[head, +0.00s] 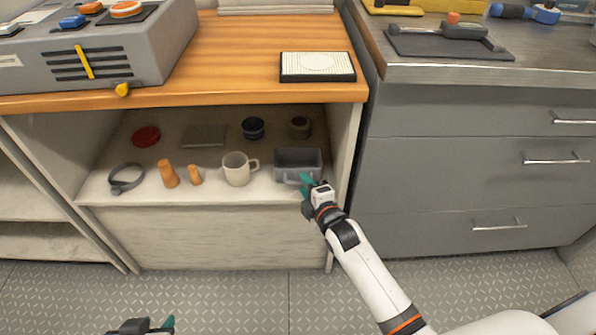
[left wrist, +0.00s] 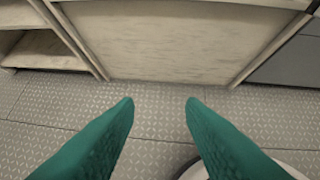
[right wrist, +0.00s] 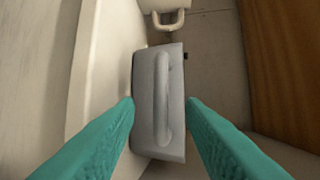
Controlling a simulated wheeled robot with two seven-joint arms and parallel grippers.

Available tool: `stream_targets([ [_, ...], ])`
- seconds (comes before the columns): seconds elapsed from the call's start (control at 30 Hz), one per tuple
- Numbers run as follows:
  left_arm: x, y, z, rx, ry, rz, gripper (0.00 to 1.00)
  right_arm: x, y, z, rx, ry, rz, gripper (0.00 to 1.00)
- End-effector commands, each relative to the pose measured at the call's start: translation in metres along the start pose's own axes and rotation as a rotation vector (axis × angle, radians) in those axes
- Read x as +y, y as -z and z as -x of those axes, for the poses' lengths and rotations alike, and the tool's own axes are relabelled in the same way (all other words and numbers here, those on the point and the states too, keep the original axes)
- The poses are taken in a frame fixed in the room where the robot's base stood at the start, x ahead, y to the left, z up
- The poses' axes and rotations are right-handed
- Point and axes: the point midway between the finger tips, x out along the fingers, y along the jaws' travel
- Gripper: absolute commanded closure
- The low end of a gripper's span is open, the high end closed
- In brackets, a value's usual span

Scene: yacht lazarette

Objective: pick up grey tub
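The grey tub (head: 298,156) sits on the shelf of the open cupboard, near its right wall. My right gripper (head: 308,184) is at the tub's front side. In the right wrist view the tub (right wrist: 173,60) lies ahead, its handle (right wrist: 162,95) between the open teal fingers (right wrist: 159,105). A gap shows between the handle and each finger; whether a finger touches the tub's edge I cannot tell. My left gripper (head: 142,328) is low over the floor at the bottom edge. In the left wrist view its fingers (left wrist: 161,102) are open and empty.
A white mug (head: 236,169) stands left of the tub; it also shows in the right wrist view (right wrist: 165,6). Orange pieces (head: 168,174) and a grey clamp (head: 126,178) stand further left. The wooden counter (head: 240,60) overhangs the shelf.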

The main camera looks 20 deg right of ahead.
Motion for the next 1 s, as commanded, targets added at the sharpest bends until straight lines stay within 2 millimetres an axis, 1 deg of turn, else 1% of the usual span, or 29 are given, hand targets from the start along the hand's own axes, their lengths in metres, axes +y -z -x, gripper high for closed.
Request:
stream_targets([
  [0.03, -0.001, -0.005, -0.003, -0.034, 0.002, -0.001, 0.64, 0.001, 0.000, -0.005, 0.000, 0.001, -0.001, 0.64],
  [0.17, -0.002, -0.015, -0.003, -0.083, 0.004, -0.002, 0.64, 0.000, 0.000, -0.010, 0.000, 0.000, 0.000, 0.64],
  [0.4, -0.002, -0.017, -0.003, -0.091, 0.005, -0.002, 0.64, 0.000, 0.000, -0.011, 0.000, 0.000, 0.000, 0.64],
  [0.47, -0.002, -0.017, -0.003, -0.091, 0.005, -0.002, 0.64, 0.000, 0.000, -0.011, 0.000, 0.000, 0.000, 0.72],
  [0.63, -0.002, -0.016, -0.003, -0.090, 0.004, -0.002, 0.64, 0.000, 0.000, -0.010, 0.000, 0.000, 0.000, 1.00],
  [1.0, -0.002, -0.016, -0.003, -0.089, 0.004, -0.001, 0.64, 0.000, 0.000, -0.010, 0.000, 0.000, 0.000, 1.00],
])
